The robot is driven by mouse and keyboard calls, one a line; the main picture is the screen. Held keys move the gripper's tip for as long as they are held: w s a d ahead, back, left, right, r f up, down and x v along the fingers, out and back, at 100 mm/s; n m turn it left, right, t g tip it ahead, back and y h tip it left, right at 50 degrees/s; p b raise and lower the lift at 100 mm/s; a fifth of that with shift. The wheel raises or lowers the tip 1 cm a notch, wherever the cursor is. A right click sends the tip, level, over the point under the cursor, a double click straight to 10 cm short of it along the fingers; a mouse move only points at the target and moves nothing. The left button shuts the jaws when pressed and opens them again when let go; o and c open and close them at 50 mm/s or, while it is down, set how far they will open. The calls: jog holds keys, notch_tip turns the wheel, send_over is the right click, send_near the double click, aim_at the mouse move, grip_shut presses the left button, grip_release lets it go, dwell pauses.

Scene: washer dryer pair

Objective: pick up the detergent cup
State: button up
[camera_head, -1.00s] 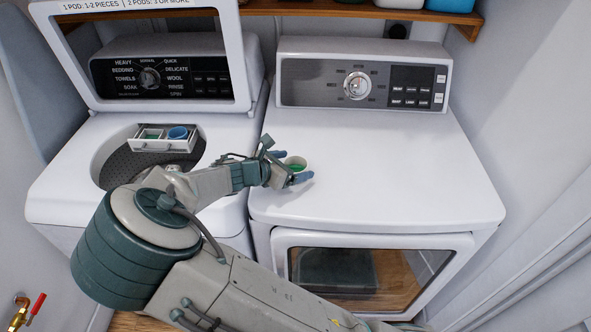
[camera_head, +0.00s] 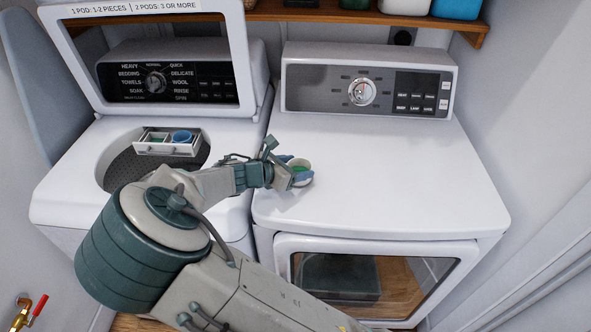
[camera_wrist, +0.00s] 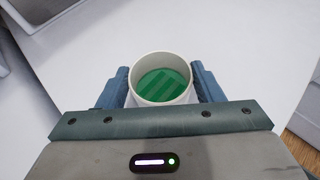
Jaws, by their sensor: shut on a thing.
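The detergent cup (camera_head: 303,167) is a small white cup with green inside, at the left part of the dryer top. It also shows in the wrist view (camera_wrist: 162,96), upright, with green contents well below its rim. My gripper (camera_head: 298,172) is shut on the cup, one blue finger on each side of it, as the wrist view (camera_wrist: 162,92) shows. The cup's underside is hidden, so I cannot tell whether it touches the dryer top.
The white dryer top (camera_head: 400,180) is otherwise clear. The washer (camera_head: 60,185) stands left with its lid (camera_head: 245,60) raised and its dispenser drawer (camera_head: 152,149) out, holding a blue cup (camera_head: 182,137). A wooden shelf (camera_head: 340,16) runs above the control panels.

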aim_at(295, 160)
jog(key=shift+r, duration=0.75)
jog(key=shift+s+r, duration=0.2)
jog(key=shift+r, duration=0.6)
jog(key=s+r, duration=0.1)
jog(key=s, duration=0.1)
jog(key=s+d+r, duration=0.1)
jog(key=s+r, duration=0.1)
jog(key=s, duration=0.1)
jog(key=s+r, duration=0.1)
jog(key=s, duration=0.1)
jog(key=shift+s+d+r+b, duration=0.15)
jog(key=shift+d+r+b, duration=0.1)
jog(key=shift+d+b, duration=0.05)
jog(key=shift+s+d+r, duration=0.2)
jog(key=shift+s+r, duration=0.35)
jog(key=shift+s, duration=0.35)
jog(key=shift+s+d+r, duration=0.2)
jog(key=shift+s+r, duration=0.35)
jog(key=shift+s, duration=0.3)
